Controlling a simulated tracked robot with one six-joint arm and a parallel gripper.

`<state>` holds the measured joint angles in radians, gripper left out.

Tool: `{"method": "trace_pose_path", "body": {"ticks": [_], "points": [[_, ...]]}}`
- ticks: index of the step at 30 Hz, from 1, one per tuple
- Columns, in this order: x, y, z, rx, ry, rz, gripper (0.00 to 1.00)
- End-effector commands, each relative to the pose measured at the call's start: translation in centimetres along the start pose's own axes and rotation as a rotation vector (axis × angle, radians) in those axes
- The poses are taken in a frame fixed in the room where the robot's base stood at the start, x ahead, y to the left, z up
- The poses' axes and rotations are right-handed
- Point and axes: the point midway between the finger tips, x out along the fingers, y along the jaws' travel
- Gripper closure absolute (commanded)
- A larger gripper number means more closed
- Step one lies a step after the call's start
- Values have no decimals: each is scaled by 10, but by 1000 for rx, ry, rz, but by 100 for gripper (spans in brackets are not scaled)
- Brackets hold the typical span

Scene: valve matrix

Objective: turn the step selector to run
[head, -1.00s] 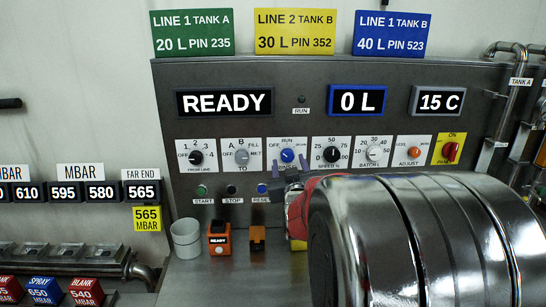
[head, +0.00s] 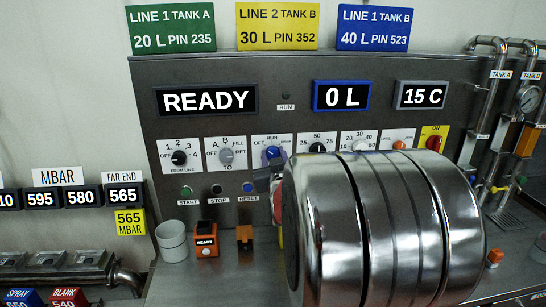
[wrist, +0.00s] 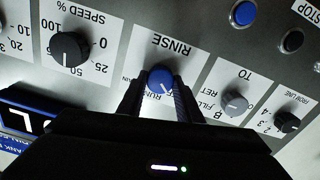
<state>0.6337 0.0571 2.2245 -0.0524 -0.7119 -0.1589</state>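The step selector (head: 271,153) is a blue knob on a white plate, with RUN printed above it in the head view. In the wrist view the blue knob (wrist: 160,79) shows upside down, with RINSE on one side and RUN on the other. A short white mark on its face lies toward the RUN side. My gripper (wrist: 159,86) is open, with one dark finger on each side of the knob. I cannot tell whether the fingers touch it. In the head view my gripper (head: 270,163) is at the knob's lower edge, and my arm hides much around it.
The FROM LINE knob (head: 179,158) and TO knob (head: 225,155) are to the left, the speed knob (wrist: 69,49) on the other side. START, STOP and RESET buttons sit below.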

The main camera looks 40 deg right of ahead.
Motion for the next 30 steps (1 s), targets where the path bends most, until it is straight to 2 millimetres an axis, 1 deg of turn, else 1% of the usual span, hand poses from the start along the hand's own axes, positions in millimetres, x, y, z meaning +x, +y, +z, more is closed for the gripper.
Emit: {"method": "trace_pose_path", "body": {"ticks": [1,7,8,14,20,26,30], "points": [[0,-1,0,-1,0,-2,75],[0,-1,0,-1,0,-3,89],[-3,-4,0,-1,0,-1,90],[0,-2,0,8,0,-4,90],[0,-2,0,56,-1,-5,90],[0,-2,0,163,-1,-5,90],[0,-1,1,269,-1,-5,90]]}}
